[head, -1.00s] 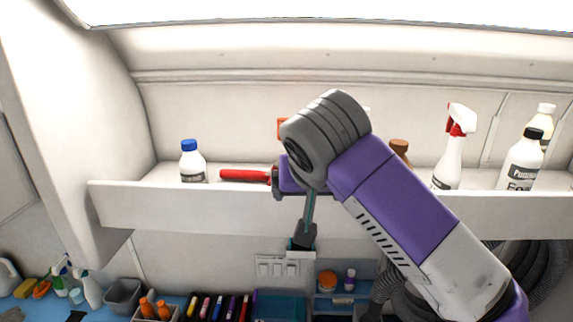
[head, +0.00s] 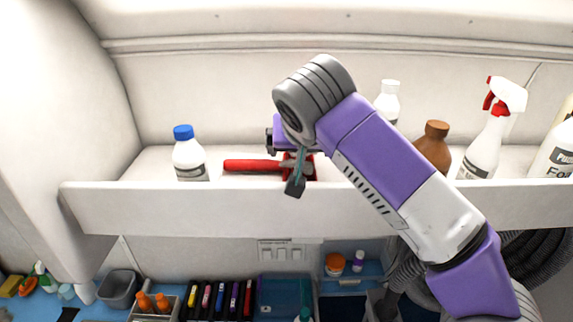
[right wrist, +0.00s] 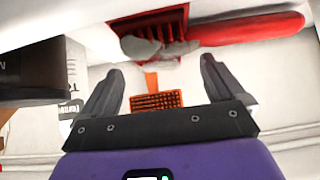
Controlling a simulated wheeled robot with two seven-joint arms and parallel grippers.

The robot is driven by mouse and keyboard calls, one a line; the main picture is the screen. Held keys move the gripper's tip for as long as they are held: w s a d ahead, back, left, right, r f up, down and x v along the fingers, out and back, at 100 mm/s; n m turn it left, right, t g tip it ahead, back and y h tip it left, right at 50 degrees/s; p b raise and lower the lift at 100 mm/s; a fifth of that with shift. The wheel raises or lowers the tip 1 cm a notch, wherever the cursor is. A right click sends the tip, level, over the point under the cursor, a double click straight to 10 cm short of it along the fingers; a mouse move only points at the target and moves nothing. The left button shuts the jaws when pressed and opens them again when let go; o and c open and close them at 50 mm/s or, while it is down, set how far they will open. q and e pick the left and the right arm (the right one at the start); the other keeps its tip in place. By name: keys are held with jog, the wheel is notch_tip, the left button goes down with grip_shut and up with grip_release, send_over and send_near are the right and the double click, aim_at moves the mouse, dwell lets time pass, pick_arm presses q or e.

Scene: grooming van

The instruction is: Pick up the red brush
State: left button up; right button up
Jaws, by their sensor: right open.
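The red brush (head: 252,166) lies on the white wall shelf, its handle pointing left and its red head partly hidden behind my right gripper. In the right wrist view the red brush (right wrist: 250,28) crosses the top, with a grey clump on its head, beyond the fingertips. My right gripper (right wrist: 162,75) is open, with nothing held between its fingers. In the head view my right arm comes in from the right, and the gripper hangs over the brush's head end. I cannot tell whether it touches the brush. My left gripper is not in view.
An orange brush (right wrist: 155,98) shows between the fingers, farther off. On the shelf (head: 150,205) stand a blue-capped bottle (head: 188,155) left of the brush, and a brown bottle (head: 433,148) and a spray bottle (head: 489,135) to the right. The shelf has a raised front lip.

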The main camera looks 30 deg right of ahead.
jog(key=x, duration=0.3)
jog(key=shift+w, duration=0.2)
jog(key=c, duration=1.2)
jog(key=shift+r, duration=0.1)
